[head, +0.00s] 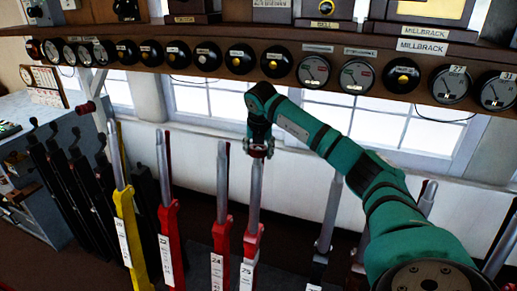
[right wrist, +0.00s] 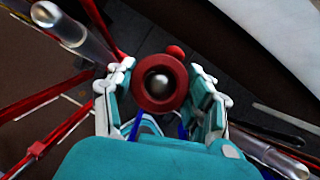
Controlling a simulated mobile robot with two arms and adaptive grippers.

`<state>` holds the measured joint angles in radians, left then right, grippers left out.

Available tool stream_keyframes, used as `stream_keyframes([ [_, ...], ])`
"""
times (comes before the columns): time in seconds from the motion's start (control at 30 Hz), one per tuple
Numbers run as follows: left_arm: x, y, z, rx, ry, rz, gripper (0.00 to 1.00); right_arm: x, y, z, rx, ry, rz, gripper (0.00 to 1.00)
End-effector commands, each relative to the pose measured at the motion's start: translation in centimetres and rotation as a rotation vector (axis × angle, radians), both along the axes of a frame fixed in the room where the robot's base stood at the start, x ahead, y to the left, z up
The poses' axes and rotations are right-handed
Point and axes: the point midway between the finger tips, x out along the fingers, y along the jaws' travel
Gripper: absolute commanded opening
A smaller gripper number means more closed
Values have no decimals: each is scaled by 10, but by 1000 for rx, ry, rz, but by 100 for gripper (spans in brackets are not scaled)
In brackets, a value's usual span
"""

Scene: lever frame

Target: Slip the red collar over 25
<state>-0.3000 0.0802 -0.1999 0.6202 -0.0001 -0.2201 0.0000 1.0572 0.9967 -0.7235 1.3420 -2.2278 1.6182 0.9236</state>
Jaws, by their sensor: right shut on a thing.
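The red collar (right wrist: 160,106) is a ring with a small red knob on its far side. My right gripper (head: 259,147) is shut on it, with pale finger pads on either side in the right wrist view (right wrist: 161,88). Lever 25 (head: 254,190) has a bare steel upper shaft and a red lower part with a white label. The collar is at the top end of this shaft in the head view. In the right wrist view a rounded steel tip shows inside the ring's hole. How far the tip reaches through is hidden. My left gripper is not in view.
Red lever 24 (head: 222,195) stands close on the left, with another red lever and a yellow lever (head: 130,225) beyond. A black lever (head: 328,215) stands to the right. The wooden shelf (head: 220,53) with round dials runs above my gripper.

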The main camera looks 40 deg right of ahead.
Motion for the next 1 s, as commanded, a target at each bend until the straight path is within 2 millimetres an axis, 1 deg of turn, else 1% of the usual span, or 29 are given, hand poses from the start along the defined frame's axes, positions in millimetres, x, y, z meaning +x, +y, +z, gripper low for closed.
stream_keyframes([
  [0.5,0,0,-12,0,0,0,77,-1,2,-16,0,-1,0,24],
  [0.8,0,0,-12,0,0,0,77,-1,2,-16,0,-2,-1,24],
  [0.83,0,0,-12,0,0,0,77,-1,2,-16,0,-2,-1,54],
  [1.0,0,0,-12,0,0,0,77,-1,2,-16,0,-1,0,76],
])
